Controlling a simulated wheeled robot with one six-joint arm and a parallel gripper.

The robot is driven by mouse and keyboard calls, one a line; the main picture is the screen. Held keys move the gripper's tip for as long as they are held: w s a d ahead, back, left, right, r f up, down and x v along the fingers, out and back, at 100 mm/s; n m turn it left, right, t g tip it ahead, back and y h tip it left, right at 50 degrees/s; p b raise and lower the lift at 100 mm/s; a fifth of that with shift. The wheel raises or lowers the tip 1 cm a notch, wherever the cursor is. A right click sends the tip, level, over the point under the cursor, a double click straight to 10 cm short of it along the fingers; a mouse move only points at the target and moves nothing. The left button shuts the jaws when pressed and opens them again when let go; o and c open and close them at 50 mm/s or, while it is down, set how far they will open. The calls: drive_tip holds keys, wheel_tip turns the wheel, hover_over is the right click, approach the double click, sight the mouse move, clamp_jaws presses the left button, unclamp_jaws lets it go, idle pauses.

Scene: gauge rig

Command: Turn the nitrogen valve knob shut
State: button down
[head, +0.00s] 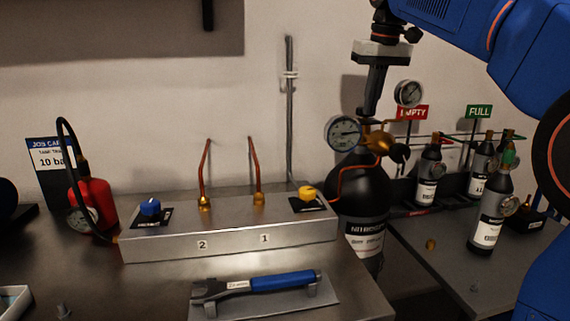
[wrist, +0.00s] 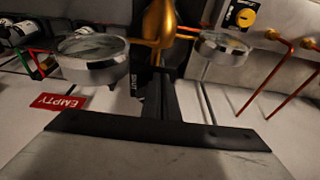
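A black cylinder (head: 360,195) labelled nitrogen stands behind the bench's right end. Its brass regulator (head: 377,139) carries two round gauges and a dark knob (head: 400,153) on the right. The brass also shows in the wrist view (wrist: 158,22). My gripper (head: 369,112) points down just above the regulator, its fingers together; in the wrist view my gripper (wrist: 158,78) shows nothing clearly between them. Contact with the brass cannot be told. A blue knob (head: 151,206) and a yellow knob (head: 306,192) sit on the steel manifold; their labels are too small to read.
Two thin copper pipes (head: 205,170) rise from the manifold (head: 225,240). A blue-handled wrench (head: 280,281) lies on a rest in front. A red bottle (head: 92,195) stands left. Small black bottles (head: 490,215) stand right, near EMPTY (head: 413,112) and FULL (head: 479,111) signs.

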drive_tip(key=shift+s+a, duration=0.1)
idle(0.5)
wheel_tip(320, 180, up, 6)
drive_tip(key=shift+s, duration=0.3)
idle(0.5)
wheel_tip(320, 180, down, 6)
drive_tip(key=w+d, duration=0.1)
drive_tip(key=d, duration=0.1)
drive_tip(key=shift+d, duration=0.2)
idle(0.8)
drive_tip(key=shift+w, duration=0.1)
idle(0.5)
